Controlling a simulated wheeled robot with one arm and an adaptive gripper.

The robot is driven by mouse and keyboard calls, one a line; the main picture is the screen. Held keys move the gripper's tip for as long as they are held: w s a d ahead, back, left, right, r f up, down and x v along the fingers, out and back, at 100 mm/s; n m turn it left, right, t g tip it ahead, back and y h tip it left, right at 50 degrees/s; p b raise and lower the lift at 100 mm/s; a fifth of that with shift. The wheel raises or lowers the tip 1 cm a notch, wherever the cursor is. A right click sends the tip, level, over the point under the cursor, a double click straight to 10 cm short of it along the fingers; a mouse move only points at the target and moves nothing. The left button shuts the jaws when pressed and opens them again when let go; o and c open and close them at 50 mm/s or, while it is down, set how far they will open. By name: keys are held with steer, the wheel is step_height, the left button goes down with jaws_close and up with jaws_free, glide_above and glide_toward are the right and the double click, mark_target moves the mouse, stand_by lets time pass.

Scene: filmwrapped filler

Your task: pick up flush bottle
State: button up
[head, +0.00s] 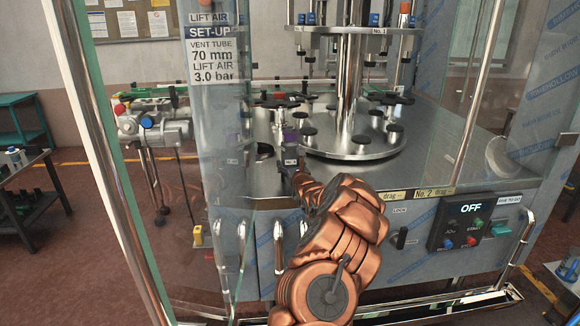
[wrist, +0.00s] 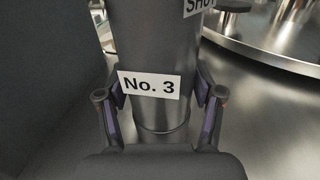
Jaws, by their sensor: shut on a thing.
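My gripper (head: 289,143) reaches through the opening in the glass guard, over the steel deck of the filling machine. In the wrist view my gripper (wrist: 160,106) is shut on an upright dark grey cylinder (wrist: 158,45), with one finger on each side. The cylinder bears a white "No. 3" label between the fingers and a second, cut-off label higher up. Its top is out of the wrist view, and its base appears at or close to the deck. No label in view reads flush bottle, so I cannot tell whether this cylinder is it.
The round steel turntable (head: 352,146) with several black-topped pedestals stands right of my gripper. Glass panels (head: 213,130) and a chrome post (head: 468,95) flank the opening. A control panel reading OFF (head: 470,222) is on the front right. Bare deck (head: 430,150) lies at the right.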

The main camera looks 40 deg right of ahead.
steer(key=c, duration=0.8)
jaws_close()
steer(key=shift+r, duration=0.1)
